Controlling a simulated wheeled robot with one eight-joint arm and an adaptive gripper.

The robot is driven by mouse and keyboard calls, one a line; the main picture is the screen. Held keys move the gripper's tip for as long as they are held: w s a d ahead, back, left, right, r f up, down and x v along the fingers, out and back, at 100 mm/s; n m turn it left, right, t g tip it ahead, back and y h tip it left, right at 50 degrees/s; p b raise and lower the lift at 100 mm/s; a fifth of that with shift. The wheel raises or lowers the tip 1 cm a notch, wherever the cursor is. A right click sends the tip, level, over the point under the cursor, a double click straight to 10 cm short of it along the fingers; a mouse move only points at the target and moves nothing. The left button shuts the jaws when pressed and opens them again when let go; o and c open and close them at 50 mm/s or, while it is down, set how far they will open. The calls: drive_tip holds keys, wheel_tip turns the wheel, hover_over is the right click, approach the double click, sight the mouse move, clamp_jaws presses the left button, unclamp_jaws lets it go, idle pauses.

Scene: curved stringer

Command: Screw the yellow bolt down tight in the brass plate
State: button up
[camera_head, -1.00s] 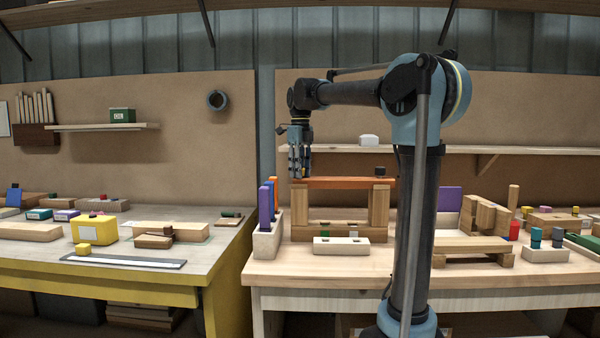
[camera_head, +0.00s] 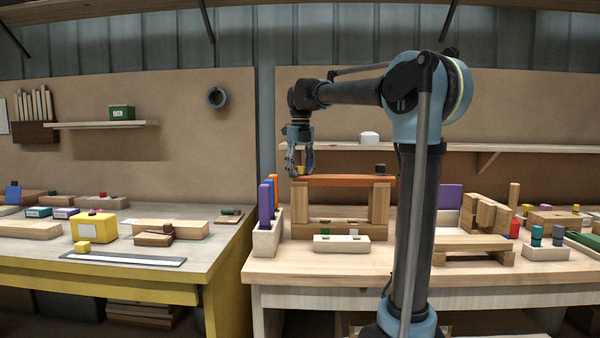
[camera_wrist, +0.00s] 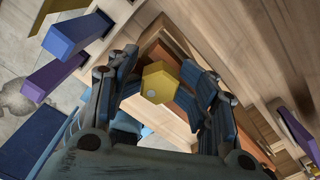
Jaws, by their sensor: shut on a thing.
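The yellow bolt (camera_wrist: 160,80) shows its hexagonal head between the two fingers of my gripper (camera_wrist: 167,84) in the wrist view. My gripper (camera_head: 300,168) is shut on the bolt, which also shows as a small yellow patch in the head view (camera_head: 300,171). Both sit at the left end of an orange-brown bar (camera_head: 345,181) that rests on wooden uprights. The bolt's shank is hidden, so I cannot tell how deep it sits. I cannot make out a separate brass plate under it.
Purple blocks (camera_head: 265,206) stand in a pale wooden holder (camera_head: 266,240) left of the uprights. A pale block (camera_head: 341,243) lies in front of them. A dark knob (camera_head: 379,168) stands on the bar's right end. The bench front (camera_head: 330,268) is clear.

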drive_tip(key=o, duration=1.3)
drive_tip(key=shift+s, duration=0.15)
drive_tip(key=shift+c, duration=0.2)
wheel_tip(320, 180, up, 12)
drive_tip(key=shift+d+f, duration=0.1)
